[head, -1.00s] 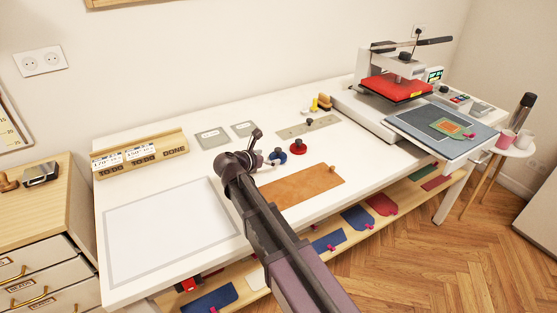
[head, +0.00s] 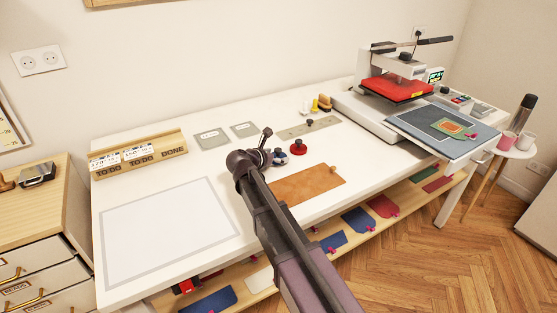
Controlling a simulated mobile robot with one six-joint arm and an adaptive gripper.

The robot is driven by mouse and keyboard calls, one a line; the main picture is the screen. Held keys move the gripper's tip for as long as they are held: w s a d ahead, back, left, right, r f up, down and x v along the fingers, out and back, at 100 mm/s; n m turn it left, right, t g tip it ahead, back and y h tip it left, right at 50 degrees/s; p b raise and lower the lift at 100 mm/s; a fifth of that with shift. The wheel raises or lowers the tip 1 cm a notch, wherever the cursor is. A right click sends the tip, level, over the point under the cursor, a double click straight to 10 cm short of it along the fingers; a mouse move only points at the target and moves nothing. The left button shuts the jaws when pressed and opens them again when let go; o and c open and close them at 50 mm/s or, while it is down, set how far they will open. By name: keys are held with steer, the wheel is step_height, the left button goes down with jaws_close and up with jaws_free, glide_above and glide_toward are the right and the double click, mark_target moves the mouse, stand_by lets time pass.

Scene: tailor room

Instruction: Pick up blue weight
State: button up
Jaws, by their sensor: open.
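The blue weight (head: 281,160) is a small round dark blue disc with a knob, on the white table left of the red weight. It is partly covered by my gripper. My gripper (head: 268,149) is open, with one finger pointing up and back and the other low beside the blue weight. I cannot tell whether a finger touches the weight or whether it lies between the jaws. The red weight (head: 298,147) stands upright on the table, just right of the blue one.
A brown leather piece (head: 308,184) lies in front of the weights. A metal ruler plate (head: 300,128) with a dark knob lies behind them. Two grey cards (head: 212,139) lie to the back left. The heat press (head: 385,95) stands on the right. A white sheet (head: 165,228) covers the left front.

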steer(key=shift+w+d, duration=0.1)
steer(key=shift+w, duration=0.05)
stand_by(0.4)
steer(key=c, duration=1)
steer(key=shift+r, duration=0.1)
step_height(320, 180, up, 2)
steer(key=p, duration=0.3)
steer(key=shift+r, duration=0.25)
steer(key=s, duration=0.5)
steer(key=s+r+p, duration=0.1)
steer(key=s, duration=0.4)
steer(key=s+r+p, duration=0.1)
steer(key=s, duration=0.5)
steer(key=shift+d+r, duration=0.15)
steer(key=shift+d, duration=0.25)
